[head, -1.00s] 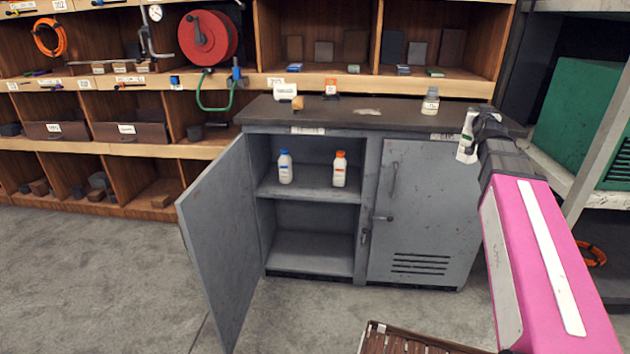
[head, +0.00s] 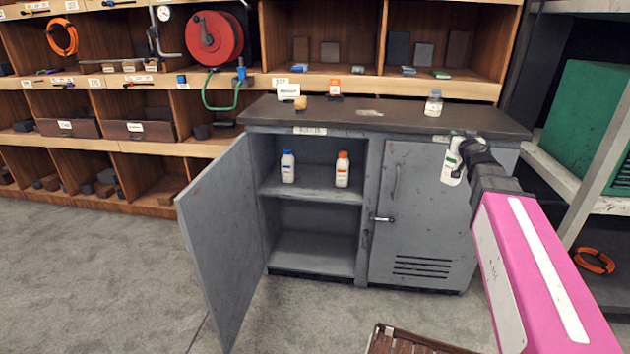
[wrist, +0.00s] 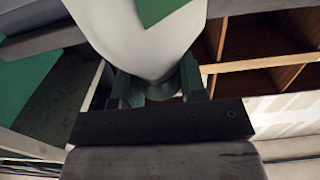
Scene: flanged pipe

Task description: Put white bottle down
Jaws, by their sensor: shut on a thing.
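The white bottle (head: 451,163) hangs in my gripper (head: 462,145) in front of the closed right cabinet door, below the level of the cabinet top. It has a green and white label and looks roughly upright, slightly tilted. In the wrist view the white bottle (wrist: 140,38) fills the upper middle, close to the camera. The fingertips are partly hidden by the bottle.
The grey cabinet's left door (head: 225,240) stands open. A blue-capped bottle (head: 288,168) and an orange-capped bottle (head: 342,171) stand on its upper shelf. A brown slatted crate (head: 400,343) lies in front.

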